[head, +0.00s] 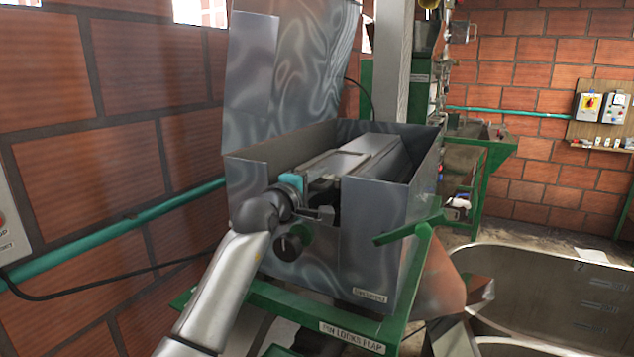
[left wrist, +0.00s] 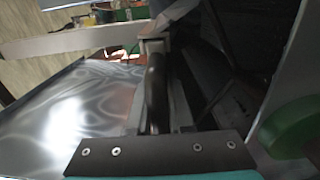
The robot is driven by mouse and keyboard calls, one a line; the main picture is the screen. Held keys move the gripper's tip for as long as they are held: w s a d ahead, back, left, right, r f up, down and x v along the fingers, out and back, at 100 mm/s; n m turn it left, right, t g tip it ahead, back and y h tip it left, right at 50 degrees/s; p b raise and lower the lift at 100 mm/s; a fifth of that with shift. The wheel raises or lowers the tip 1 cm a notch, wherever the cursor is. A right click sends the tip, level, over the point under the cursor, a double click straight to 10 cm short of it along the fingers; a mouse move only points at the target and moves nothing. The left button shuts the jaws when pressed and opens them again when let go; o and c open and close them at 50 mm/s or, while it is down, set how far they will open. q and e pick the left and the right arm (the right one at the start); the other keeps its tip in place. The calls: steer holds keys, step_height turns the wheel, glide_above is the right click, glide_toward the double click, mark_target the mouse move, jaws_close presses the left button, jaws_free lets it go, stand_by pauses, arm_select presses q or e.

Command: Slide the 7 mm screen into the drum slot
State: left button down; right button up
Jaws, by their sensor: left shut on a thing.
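The pulper housing (head: 378,235) is an open-topped grey metal box on a green frame. My left gripper (head: 328,196), with its teal block, reaches over the housing's near left end and is shut. In the left wrist view, my left gripper (left wrist: 156,62) has a dark rounded bar (left wrist: 156,88) between its fingers. This looks like the screen's handle. A long flat grey piece (head: 345,160) lies inside the housing, apparently the screen or part of the drum cover; I cannot tell which. The slot is hidden, so how far the screen sits in it does not show. My right gripper is not in view.
The raised lid (head: 290,70) stands behind the housing. A dark knob (head: 289,246) is on the front, and a green lever (head: 410,233) sticks out at the right. A metal tank (head: 560,285) stands at lower right. A brick wall is close on the left.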

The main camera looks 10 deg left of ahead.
arm_select(q)
steer(key=shift+w+r, duration=0.15)
steer(key=shift+w, duration=0.05)
steer(key=c, duration=0.8)
jaws_free()
steer(key=shift+d, duration=0.1)
steer(key=shift+o, duration=0.4)
steer(key=shift+f, duration=0.2)
steer(key=b+v, duration=0.2)
steer(key=v, duration=1.3)
steer(key=shift+r, duration=0.15)
steer(key=shift+s, duration=0.15)
